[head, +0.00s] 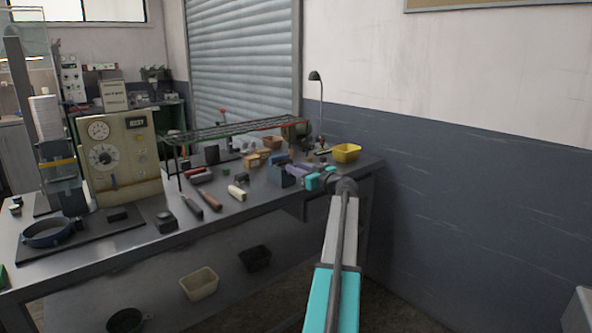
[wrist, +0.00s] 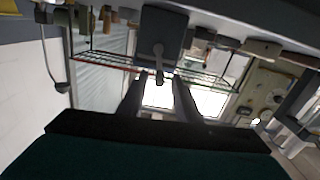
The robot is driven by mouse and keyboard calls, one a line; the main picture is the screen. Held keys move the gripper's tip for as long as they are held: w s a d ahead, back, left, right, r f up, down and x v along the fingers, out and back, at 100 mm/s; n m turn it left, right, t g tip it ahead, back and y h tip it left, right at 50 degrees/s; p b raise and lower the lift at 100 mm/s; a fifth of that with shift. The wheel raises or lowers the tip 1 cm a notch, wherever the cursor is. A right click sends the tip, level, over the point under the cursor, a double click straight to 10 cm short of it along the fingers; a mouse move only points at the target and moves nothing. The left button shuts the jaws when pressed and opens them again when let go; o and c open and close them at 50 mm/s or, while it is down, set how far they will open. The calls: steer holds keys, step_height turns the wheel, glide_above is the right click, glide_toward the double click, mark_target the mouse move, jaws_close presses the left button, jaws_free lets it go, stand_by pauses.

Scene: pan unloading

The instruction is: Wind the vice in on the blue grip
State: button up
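A blue-grey vice (head: 284,176) stands near the right end of the workbench. In the upside-down wrist view its dark face (wrist: 165,22) is straight ahead, with a grey screw end and crank bar (wrist: 158,62) on it. My gripper (head: 302,172) is at the bench's right end, close beside the vice. In the wrist view my gripper (wrist: 157,80) has its two dark fingers apart, with the bar's end showing between the tips. I cannot tell whether they touch it. No separate blue grip can be made out between the jaws.
A wire rack (head: 235,128) stands over the back of the bench (head: 245,207). A yellow bin (head: 346,152) is behind my gripper. A desk lamp (head: 316,77) stands behind, and the wall is to the right.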

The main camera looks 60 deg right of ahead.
jaws_close()
stand_by(0.3)
steer(key=shift+d+m+b, duration=0.1)
steer(key=shift+m+b, duration=0.25)
steer(key=shift+m, duration=0.05)
